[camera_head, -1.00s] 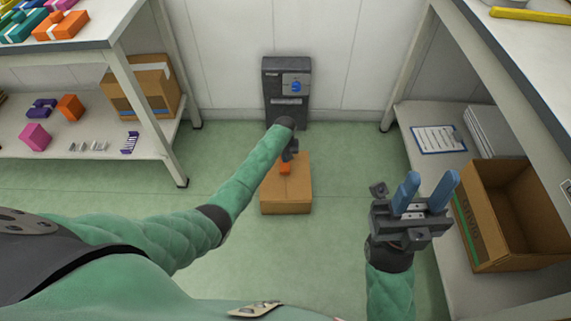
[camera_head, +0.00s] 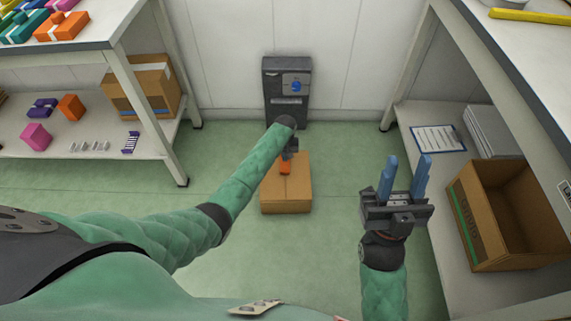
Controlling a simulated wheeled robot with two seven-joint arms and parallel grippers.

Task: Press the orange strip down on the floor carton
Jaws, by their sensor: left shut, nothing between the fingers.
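The floor carton (camera_head: 286,195) is a closed brown box on the green floor, in the middle of the head view. A short piece of the orange strip (camera_head: 285,169) shows on its top, near the far side. My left gripper (camera_head: 289,156) is over the far part of the carton, right at the strip; it is shut and its fingertips are mostly hidden. I cannot tell whether it touches the strip. My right gripper (camera_head: 404,178) is raised to the right of the carton, with its two blue fingers apart and nothing between them.
A dark grey machine (camera_head: 287,90) stands against the wall behind the carton. An open carton (camera_head: 511,213) sits on the right lower shelf, beside a clipboard (camera_head: 438,138). Shelves with coloured boxes stand at left. The green floor around the carton is clear.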

